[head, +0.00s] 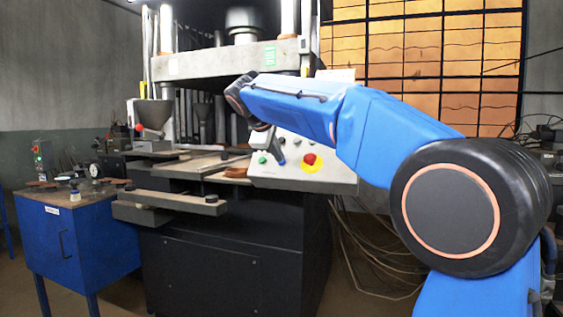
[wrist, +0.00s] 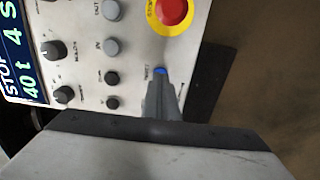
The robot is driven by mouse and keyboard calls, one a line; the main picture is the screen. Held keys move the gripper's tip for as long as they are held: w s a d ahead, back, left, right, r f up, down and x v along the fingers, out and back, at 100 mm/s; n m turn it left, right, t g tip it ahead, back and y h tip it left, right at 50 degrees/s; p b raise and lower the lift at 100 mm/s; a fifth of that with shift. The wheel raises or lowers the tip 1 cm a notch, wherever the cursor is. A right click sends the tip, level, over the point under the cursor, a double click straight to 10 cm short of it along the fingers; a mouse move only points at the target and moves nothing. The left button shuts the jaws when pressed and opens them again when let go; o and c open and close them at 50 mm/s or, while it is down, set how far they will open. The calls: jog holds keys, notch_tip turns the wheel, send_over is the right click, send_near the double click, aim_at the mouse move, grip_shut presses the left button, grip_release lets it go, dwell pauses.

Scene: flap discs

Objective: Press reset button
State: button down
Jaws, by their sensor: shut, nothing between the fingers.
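The blue reset button (wrist: 160,70) shows in the wrist view on the light grey control panel (wrist: 130,52), with a small label beside it. My gripper (wrist: 162,82) is shut and empty, with its fingertips right at the blue button and covering part of it. I cannot tell whether the tips touch the button or stop just short. In the head view my gripper (head: 280,158) reaches down to the front of the panel (head: 335,178), left of the red emergency stop.
The red emergency stop (wrist: 173,10) on its yellow ring sits close to the blue button. Grey buttons, black knobs (wrist: 52,50) and a display (wrist: 14,60) fill the panel. A blue cabinet (head: 75,245) stands left of the dark press (head: 225,265). Cables (head: 375,255) hang at the right.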

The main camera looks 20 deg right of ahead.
jog(key=shift+x, duration=0.75)
dwell(0.8)
jog(key=shift+a+r, duration=0.1)
jog(key=v, duration=0.7)
jog(key=shift+s+a+r, duration=0.15)
jog(key=shift+s+r, duration=0.05)
jog(key=shift+s, duration=0.1)
dwell(0.4)
jog(key=s+d+f+m+g+y, duration=0.1)
jog(key=s+d+f+m+y, duration=0.1)
jog(key=s+f, duration=1.1)
jog(key=s+d+f+m+g+y, duration=0.1)
jog(key=s+f+m, duration=0.4)
jog(key=s+f, duration=0.9)
jog(key=s+d+f+m+g+y, duration=0.1)
jog(key=s+d+f, duration=0.4)
jog(key=s+f, duration=0.9)
jog(key=f+m+y, duration=0.1)
jog(key=m, duration=0.1)
jog(key=shift+d+f+m+y, duration=0.3)
jog(key=shift+f+m+y, duration=0.1)
jog(key=shift+s, duration=0.1)
